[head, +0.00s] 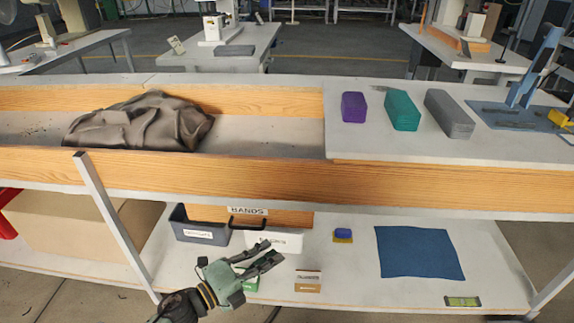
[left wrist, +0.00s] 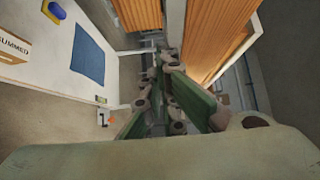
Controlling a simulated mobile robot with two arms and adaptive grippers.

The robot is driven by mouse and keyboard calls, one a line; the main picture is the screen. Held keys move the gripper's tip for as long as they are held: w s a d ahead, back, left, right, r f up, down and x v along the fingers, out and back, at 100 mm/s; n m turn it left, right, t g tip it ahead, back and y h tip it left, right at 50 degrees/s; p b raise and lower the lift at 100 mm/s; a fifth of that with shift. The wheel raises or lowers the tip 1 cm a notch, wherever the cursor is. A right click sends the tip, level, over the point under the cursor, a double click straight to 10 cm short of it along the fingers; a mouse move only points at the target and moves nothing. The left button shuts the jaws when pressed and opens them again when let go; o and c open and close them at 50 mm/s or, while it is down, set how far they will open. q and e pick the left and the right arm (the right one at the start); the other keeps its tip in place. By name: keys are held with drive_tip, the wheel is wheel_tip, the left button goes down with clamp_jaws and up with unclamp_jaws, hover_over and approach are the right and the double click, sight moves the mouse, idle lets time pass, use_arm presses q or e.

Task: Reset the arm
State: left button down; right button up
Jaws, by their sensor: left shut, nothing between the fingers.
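My left gripper (head: 272,252) is in the lower middle of the head view, in front of the bench's lower shelf (head: 345,285). It is shut, with nothing between its fingers. Its green and grey fingers also show in the left wrist view (left wrist: 165,75), pointing away from the camera. It overlaps the white bin (head: 290,240) in the picture; I cannot tell how far apart they are. My right gripper is not in view.
Dark cloth (head: 140,122) lies in the trough. Below are a dark bin (head: 200,226), a cardboard box (head: 70,225) and a blue mat (head: 418,252).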

use_arm(q)
drive_tip(key=s+a+f+n+y, duration=0.5)
drive_tip(key=a+f+n+y, duration=0.6)
drive_tip(key=n, duration=0.8)
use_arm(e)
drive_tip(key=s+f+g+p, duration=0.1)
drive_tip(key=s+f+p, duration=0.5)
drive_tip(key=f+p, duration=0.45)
use_arm(q)
drive_tip(key=s+a+f+n+g+p, duration=0.1)
drive_tip(key=s+f, duration=0.5)
drive_tip(key=s, duration=0.8)
drive_tip(key=s+a+f+n+g+y+p, duration=0.1)
drive_tip(key=s+f+g+p, duration=0.4)
drive_tip(key=s, duration=0.9)
drive_tip(key=s+a+f+n+g+y+p, duration=0.1)
drive_tip(key=s+a+f+n+g+p, duration=0.2)
drive_tip(key=s+f, duration=0.4)
drive_tip(key=s+n+g, duration=0.1)
drive_tip(key=s+g, duration=0.1)
drive_tip(key=s, duration=0.4)
drive_tip(key=shift+s, duration=0.4)
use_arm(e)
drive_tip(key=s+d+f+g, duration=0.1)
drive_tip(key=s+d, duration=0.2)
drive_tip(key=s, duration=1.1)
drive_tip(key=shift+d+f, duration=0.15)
